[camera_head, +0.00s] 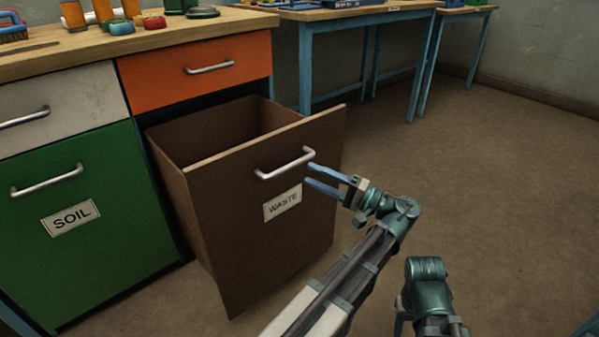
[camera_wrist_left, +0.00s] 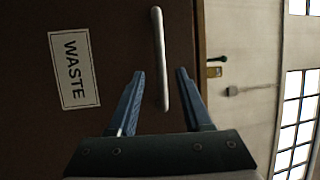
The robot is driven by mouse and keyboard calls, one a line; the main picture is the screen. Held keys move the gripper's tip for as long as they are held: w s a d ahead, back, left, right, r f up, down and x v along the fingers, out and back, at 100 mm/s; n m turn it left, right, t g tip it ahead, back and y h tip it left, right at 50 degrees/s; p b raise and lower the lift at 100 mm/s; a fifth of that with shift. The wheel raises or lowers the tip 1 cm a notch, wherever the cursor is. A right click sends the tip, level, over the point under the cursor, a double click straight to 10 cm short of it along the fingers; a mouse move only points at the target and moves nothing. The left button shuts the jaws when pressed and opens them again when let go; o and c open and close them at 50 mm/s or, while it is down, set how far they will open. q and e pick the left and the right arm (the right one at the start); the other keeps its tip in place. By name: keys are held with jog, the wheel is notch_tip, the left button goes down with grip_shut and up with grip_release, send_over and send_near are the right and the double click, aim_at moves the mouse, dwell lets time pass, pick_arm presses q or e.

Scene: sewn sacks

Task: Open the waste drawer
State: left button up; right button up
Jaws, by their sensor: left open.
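The brown waste drawer (camera_head: 235,235), labelled WASTE, stands pulled well out of the cabinet, with its open top and empty-looking inside showing. Its silver bar handle (camera_head: 287,165) is on the front panel above the label (camera_head: 283,204). My left gripper (camera_head: 309,176) is open at the right end of the handle, close to the panel. In the left wrist view the handle (camera_wrist_left: 158,45) runs down between the two open fingers (camera_wrist_left: 159,74), with gaps on both sides. Part of my right arm shows at lower right of the head view; its gripper is not visible.
A green soil drawer (camera_head: 110,230) and a grey drawer (camera_head: 75,90) are shut at left. An orange drawer (camera_head: 170,75) is shut above the waste drawer. The wooden worktop (camera_head: 130,44) holds pots and tools. Blue-legged tables (camera_head: 306,70) stand behind. The floor (camera_head: 490,190) at right is clear.

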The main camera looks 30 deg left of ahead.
pick_arm(q)
jog(key=shift+d+f, duration=0.2)
jog(key=shift+d, duration=0.95)
jog(key=shift+d+f, duration=0.2)
jog(key=shift+d, duration=0.95)
